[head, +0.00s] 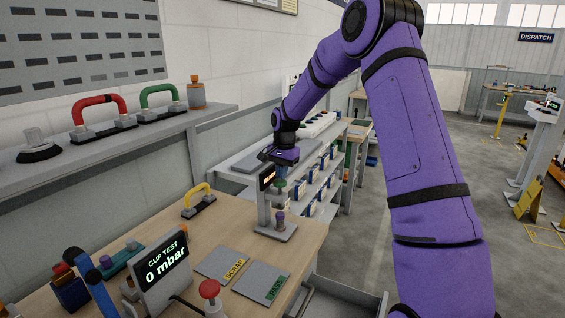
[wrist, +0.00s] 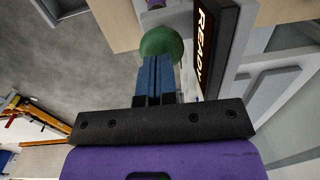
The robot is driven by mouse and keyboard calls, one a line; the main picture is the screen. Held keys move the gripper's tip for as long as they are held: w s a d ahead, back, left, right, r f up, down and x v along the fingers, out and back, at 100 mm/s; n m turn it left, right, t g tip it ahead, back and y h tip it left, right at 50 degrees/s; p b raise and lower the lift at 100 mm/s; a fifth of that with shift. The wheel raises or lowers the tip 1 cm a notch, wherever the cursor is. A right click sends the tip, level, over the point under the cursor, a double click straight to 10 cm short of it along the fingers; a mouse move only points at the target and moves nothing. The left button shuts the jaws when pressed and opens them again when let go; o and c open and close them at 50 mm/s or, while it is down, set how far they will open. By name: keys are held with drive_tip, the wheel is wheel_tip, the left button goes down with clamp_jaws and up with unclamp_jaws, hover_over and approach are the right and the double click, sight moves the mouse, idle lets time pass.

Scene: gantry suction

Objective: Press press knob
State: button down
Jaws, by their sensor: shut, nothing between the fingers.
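The press (head: 264,215) stands on the wooden bench, with a grey base, a grey upright and a lit display. Its green knob (head: 281,184) is at the top, above a purple piece (head: 280,219) on the base. My gripper (head: 282,174) points down with its blue fingers just over the knob. In the wrist view the shut, empty fingers (wrist: 155,76) overlap the edge of the round green knob (wrist: 161,43). I cannot tell whether they touch it. The display (wrist: 208,42) beside the fingers reads READY.
A CUP TEST display (head: 163,271) reading 0 mbar and a red knob (head: 209,290) stand at the bench front. SCRAP (head: 222,264) and PASS (head: 262,283) plates lie before the press. A yellow handle (head: 198,200) stands left of it. A shelf (head: 100,148) runs along the wall.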

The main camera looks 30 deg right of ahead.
sight(282, 186)
drive_tip(key=shift+f, duration=0.4)
wheel_tip(282, 186, down, 4)
drive_tip(key=shift+f, duration=0.25)
drive_tip(key=shift+s+f, duration=0.1)
wheel_tip(282, 186, up, 14)
drive_tip(key=shift+d+r, duration=0.25)
drive_tip(key=shift+d, duration=0.15)
idle(0.4)
drive_tip(key=shift+s, duration=0.15)
idle(0.3)
